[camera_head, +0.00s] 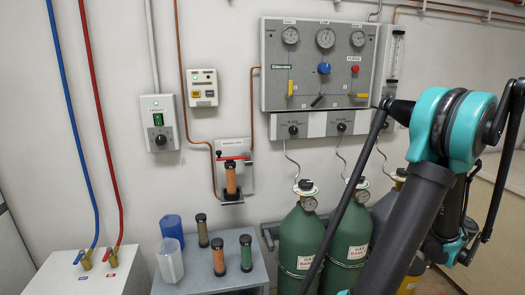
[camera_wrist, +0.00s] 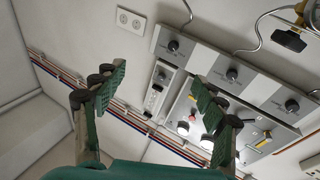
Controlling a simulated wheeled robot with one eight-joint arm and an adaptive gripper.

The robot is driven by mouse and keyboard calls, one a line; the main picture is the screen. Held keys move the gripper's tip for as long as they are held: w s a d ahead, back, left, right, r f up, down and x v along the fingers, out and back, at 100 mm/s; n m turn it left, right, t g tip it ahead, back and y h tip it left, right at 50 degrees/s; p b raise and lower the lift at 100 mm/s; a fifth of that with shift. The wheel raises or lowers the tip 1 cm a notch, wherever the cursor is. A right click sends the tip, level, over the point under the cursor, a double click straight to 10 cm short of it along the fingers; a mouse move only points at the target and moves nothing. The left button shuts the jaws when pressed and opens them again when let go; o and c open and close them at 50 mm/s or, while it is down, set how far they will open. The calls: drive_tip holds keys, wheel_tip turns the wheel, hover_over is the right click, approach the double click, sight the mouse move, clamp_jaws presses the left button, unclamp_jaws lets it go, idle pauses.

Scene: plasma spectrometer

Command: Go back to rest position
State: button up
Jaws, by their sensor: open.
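My gripper (camera_wrist: 158,95) is open and empty in the wrist view, with its two green-padded fingers apart. Behind it in that view is the grey gas panel (camera_wrist: 258,127), seen tilted, with part of it hidden by the right finger. In the head view my teal and black arm stands at the right, in front of the wall and the gas bottles. My gripper cannot be made out there. Nothing is between the fingers.
The gas panel (camera_head: 270,75) with gauges hangs on the wall. Green gas bottles (camera_head: 300,245) stand below it, partly behind my arm. A white cabinet (camera_head: 75,280) with two taps stands at the left.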

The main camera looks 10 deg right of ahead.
drive_tip(key=w+a+r+m+g+h, duration=0.2)
drive_tip(key=a+h, duration=0.1)
drive_tip(key=a, duration=0.3)
drive_tip(key=w+a+r+m+g+h, duration=0.1)
drive_tip(key=w+a+m+g+h, duration=0.15)
drive_tip(key=a, duration=0.35)
drive_tip(key=s+a+f+n+g+y, duration=0.1)
drive_tip(key=s+a+f+g+y, duration=0.25)
drive_tip(key=a+f, duration=0.65)
drive_tip(key=s+a+f+n+g+y, duration=0.2)
drive_tip(key=s+a+f+y, duration=0.3)
drive_tip(key=a, duration=0.9)
drive_tip(key=s+a+f+n+g+y, duration=0.1)
drive_tip(key=s+a+f+n+g, duration=0.1)
drive_tip(key=s+a+f, duration=0.2)
drive_tip(key=s+a+f+n+g+y, duration=0.2)
drive_tip(key=s+a+f, duration=0.2)
drive_tip(key=a, duration=0.6)
drive_tip(key=s, duration=0.2)
drive_tip(key=shift+s+a+f+g, duration=0.25)
drive_tip(key=shift+s+a+g, duration=0.05)
drive_tip(key=shift+s+a, duration=0.1)
